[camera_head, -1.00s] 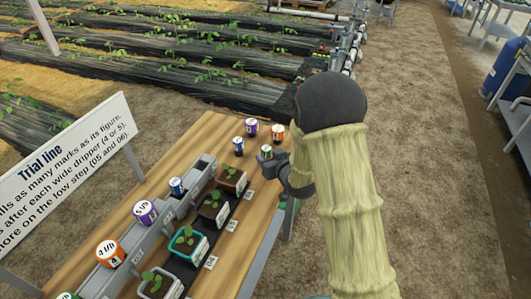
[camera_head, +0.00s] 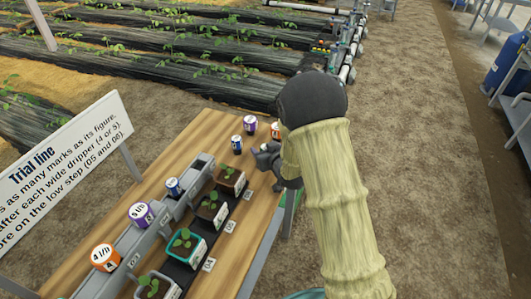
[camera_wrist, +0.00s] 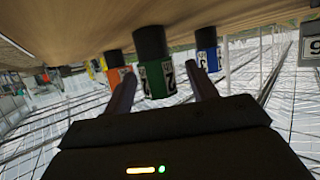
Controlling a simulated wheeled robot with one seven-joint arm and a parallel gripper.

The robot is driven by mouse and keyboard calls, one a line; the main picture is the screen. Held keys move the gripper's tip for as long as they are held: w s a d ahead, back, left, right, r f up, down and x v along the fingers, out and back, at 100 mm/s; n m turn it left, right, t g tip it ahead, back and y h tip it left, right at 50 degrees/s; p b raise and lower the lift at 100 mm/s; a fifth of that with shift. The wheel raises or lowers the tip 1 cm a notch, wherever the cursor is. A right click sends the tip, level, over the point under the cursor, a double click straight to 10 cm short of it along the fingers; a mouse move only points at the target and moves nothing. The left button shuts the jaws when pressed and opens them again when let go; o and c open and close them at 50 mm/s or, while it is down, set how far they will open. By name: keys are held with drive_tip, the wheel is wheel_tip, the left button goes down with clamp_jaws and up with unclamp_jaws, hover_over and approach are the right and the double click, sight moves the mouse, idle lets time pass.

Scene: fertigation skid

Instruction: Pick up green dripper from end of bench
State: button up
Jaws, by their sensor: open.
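The green dripper (camera_wrist: 157,78) shows in the wrist view, which looks upside down, hanging from the wooden bench top (camera_wrist: 220,12). It stands between the two open fingers of my gripper (camera_wrist: 163,87), with no clear contact visible. In the head view my gripper (camera_head: 264,158) is low at the far end of the bench (camera_head: 207,126) and mostly hides the green dripper.
An orange dripper (camera_wrist: 117,73) and a blue dripper (camera_wrist: 207,50) flank the green one. A purple dripper (camera_head: 250,124) stands behind. A grey rail (camera_head: 155,225) with drippers and a row of potted seedlings (camera_head: 211,211) run along the bench.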

drive_tip(key=shift+c, duration=0.3)
drive_tip(key=c, duration=1)
wheel_tip(320, 180, up, 10)
drive_tip(key=shift+p, duration=0.35)
